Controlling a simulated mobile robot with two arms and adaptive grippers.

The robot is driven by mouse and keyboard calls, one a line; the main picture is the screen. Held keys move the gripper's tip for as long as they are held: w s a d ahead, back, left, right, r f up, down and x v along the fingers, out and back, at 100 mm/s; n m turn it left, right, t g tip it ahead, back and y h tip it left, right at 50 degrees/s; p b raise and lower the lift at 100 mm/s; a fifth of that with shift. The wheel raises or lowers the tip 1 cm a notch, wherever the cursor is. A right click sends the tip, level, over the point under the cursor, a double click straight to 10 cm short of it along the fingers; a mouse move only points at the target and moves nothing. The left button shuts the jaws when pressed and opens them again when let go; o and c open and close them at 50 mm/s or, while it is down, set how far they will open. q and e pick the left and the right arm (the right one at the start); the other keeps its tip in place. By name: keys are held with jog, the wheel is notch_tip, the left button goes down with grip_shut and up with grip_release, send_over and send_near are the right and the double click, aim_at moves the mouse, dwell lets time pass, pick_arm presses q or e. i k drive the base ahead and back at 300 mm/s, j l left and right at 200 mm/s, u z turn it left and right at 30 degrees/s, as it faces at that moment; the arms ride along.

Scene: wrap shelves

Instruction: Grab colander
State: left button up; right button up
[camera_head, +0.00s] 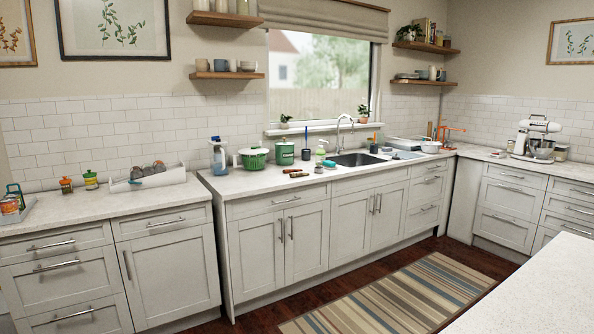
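A green bowl-shaped vessel (254,161) with a pale handle on its left stands on the counter left of the sink. It looks like the colander, but its holes are too small to make out for sure. A green canister (284,153) stands just right of it, and a blue spray bottle (218,156) stands to its left. A white bowl (430,147) sits farther off near the counter corner. Neither of my grippers is in view.
Small brown-handled items (297,173) lie in front of the green vessel. The sink (357,159) and faucet (345,125) are to the right. A striped rug (385,296) lies on the open floor. A pale countertop (545,290) fills the lower right.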

aim_at(429, 147)
jog(key=i+j+z, duration=0.35)
jog(key=i+j, duration=1.95)
jog(key=i+l+z, duration=0.65)
jog(key=i+z, duration=0.25)
jog(key=i+l+z, duration=0.1)
jog(key=i+z, duration=0.5)
jog(key=i, duration=1.75)
jog(key=i+u, duration=0.15)
jog(key=i, duration=0.75)
jog(key=i+l+u, duration=0.15)
jog(key=i, duration=0.75)
jog(key=l, duration=0.05)
